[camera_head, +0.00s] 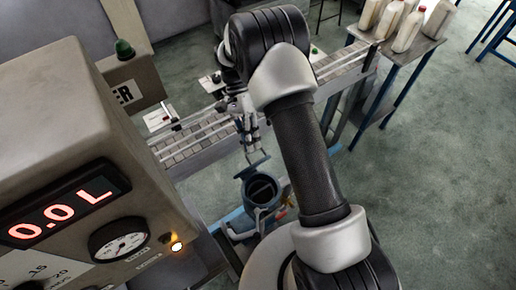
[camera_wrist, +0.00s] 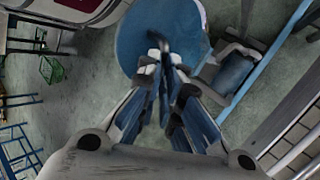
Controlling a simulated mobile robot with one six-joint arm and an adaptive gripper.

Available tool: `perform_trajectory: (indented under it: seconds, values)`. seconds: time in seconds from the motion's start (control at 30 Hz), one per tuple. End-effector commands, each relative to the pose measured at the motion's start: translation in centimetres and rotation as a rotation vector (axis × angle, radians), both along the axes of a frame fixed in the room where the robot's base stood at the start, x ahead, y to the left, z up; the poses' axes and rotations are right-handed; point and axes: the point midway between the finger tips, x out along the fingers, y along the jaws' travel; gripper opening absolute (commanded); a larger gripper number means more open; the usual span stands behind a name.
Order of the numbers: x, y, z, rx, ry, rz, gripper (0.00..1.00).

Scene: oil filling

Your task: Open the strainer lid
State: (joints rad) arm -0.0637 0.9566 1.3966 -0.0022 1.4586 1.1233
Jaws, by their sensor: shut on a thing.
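The strainer (camera_head: 249,200) is a blue-grey vessel below my gripper in the head view, with a dark opening showing at its top. Its lid (camera_head: 259,162) shows as a thin tilted plate above that opening, near my fingertips. In the wrist view the lid (camera_wrist: 130,38) is a round blue disc at the top centre. My gripper (camera_head: 250,148) reaches down from the arm. In the wrist view my gripper (camera_wrist: 163,68) is shut on the dark handle (camera_wrist: 163,44) of the lid. The fingers hide part of the handle and lid.
A conveyor (camera_head: 205,137) runs behind the strainer. A table (camera_head: 408,50) with several white bottles stands at the back right. The filling machine (camera_head: 65,110) with a red 0.0 L display fills the left. The green floor at right is clear.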

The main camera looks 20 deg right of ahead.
Motion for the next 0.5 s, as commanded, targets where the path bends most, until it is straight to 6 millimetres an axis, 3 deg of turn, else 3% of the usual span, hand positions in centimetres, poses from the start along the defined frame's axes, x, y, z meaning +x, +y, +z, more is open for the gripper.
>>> perform_trajectory:
  seconds: [0.03, 0.4, 0.5]
  values:
    - [0.6, 0.7, -2.0, 0.012, -0.012, -0.012, 0.00]
    - [3.2, 1.7, -4.0, 0.024, 0.017, -0.102, 0.00]
    - [3.0, 1.7, -3.6, 0.023, 0.020, -0.097, 0.08]
